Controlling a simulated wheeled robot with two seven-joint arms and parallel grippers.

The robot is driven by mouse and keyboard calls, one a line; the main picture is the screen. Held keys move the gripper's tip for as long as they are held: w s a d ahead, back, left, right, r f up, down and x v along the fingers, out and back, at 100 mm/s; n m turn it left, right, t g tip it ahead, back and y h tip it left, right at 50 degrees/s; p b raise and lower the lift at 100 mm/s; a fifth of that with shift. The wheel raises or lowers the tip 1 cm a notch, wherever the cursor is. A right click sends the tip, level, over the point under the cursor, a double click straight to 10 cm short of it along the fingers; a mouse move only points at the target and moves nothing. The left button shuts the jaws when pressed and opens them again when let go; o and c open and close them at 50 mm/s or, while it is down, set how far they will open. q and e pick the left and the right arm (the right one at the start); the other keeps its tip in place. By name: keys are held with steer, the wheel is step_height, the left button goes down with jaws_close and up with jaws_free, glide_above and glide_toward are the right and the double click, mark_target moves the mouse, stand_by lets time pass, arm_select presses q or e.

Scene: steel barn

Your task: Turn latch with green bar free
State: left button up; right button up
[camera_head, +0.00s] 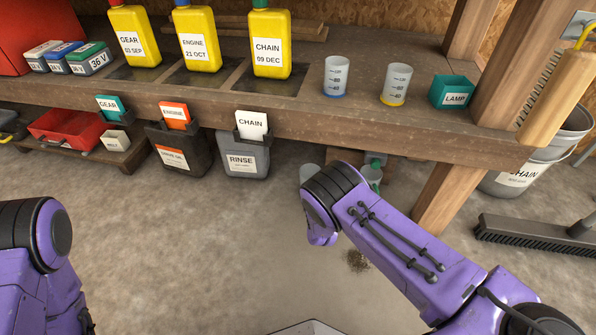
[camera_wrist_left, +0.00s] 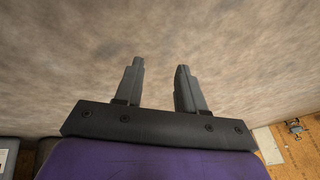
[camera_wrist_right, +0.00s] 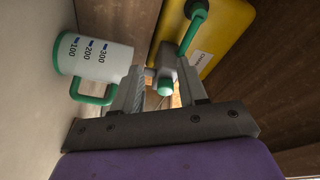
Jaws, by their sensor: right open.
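In the right wrist view a grey fitting (camera_wrist_right: 187,72) with a green bar (camera_wrist_right: 191,34) stands in front of a yellow container (camera_wrist_right: 222,38); it looks like the latch. In the head view green parts (camera_head: 371,174) show under the bench, partly behind my right arm, and the right gripper is hidden. My left gripper (camera_wrist_left: 159,75) is open and empty above the floor.
A white measuring jug (camera_wrist_right: 95,58) with a green handle is close left of my right fingers. The bench edge (camera_head: 350,136) runs above my right arm, with a wooden post (camera_head: 447,197) to its right. Hanging bins (camera_head: 243,158) are to the left.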

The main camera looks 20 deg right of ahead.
arm_select(q)
steer(key=f, duration=0.1)
steer(key=f+m, duration=0.1)
steer(key=shift+a+f, duration=0.2)
steer(key=shift+f, duration=0.1)
steer(key=shift+w+d+r, duration=0.15)
steer(key=shift+d+r, duration=0.05)
steer(key=shift+r, duration=0.05)
steer(key=w+d+n+b, duration=0.1)
steer(key=w+d+n+t+b, duration=0.1)
steer(key=w+n+b, duration=0.1)
steer(key=w+d+f+n+t+b, duration=0.1)
steer(key=w+b, duration=0.1)
steer(key=shift+d+n, duration=0.15)
steer(key=shift+n, duration=0.15)
steer(key=shift+d+r+t+y, duration=0.1)
steer(key=shift+t+y, duration=0.2)
arm_select(e)
steer(key=w+d+r+m+g+h, duration=0.1)
steer(key=w+d+r+m+h, duration=0.2)
steer(key=w+d+r+m, duration=0.2)
steer(key=w+d+m, duration=0.3)
steer(key=shift+w, duration=0.25)
steer(key=shift+c, duration=0.2)
steer(key=shift+a, duration=0.1)
jaws_close()
